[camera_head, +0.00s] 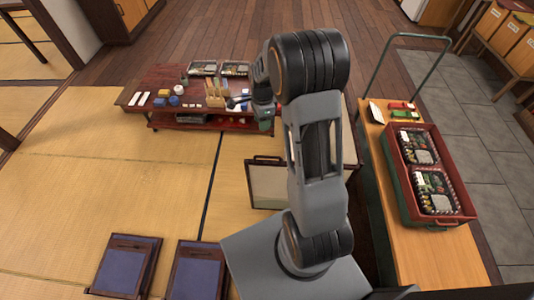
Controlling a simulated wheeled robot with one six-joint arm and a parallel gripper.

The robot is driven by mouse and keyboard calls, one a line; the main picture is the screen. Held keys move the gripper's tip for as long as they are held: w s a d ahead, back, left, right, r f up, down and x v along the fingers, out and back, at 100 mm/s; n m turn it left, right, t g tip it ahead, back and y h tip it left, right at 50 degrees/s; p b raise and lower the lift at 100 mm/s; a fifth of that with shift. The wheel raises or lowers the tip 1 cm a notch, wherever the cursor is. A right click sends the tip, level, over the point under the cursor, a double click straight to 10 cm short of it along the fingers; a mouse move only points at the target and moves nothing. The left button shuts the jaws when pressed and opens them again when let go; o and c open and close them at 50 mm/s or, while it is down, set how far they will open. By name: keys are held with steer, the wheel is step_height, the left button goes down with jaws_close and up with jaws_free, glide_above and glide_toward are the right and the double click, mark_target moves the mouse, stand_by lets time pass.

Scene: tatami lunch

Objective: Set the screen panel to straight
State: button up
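A low screen panel (268,187) with a dark frame and pale cream face stands on the tatami just beyond my base. Its left part shows left of my arm. Another pale strip with a dark edge shows right of the arm and may belong to the same screen. My arm hides the middle, so I cannot tell the angle between the parts. My gripper (265,122) points down beyond the panel, near the right end of the low table, apart from the panel's visible part. Its fingers are too small and hidden to read.
A low dark red table (160,112) with dishes, blocks and boxes stands beyond. Two blue floor cushions (126,266) lie at the front left. A wooden cart (388,190) with a red crate (458,218) of lunch boxes stands right. Open tatami lies left of the panel.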

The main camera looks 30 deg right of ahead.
steer(key=f+m, duration=0.1)
steer(key=f, duration=0.6)
steer(key=f+m, duration=0.2)
steer(key=f, duration=0.4)
steer(key=s+d+f+m+g+p, duration=0.1)
steer(key=f, duration=0.6)
steer(key=shift+d+f+m, duration=0.1)
steer(key=shift+f+m, duration=0.2)
steer(key=shift+w, duration=0.1)
jaws_close()
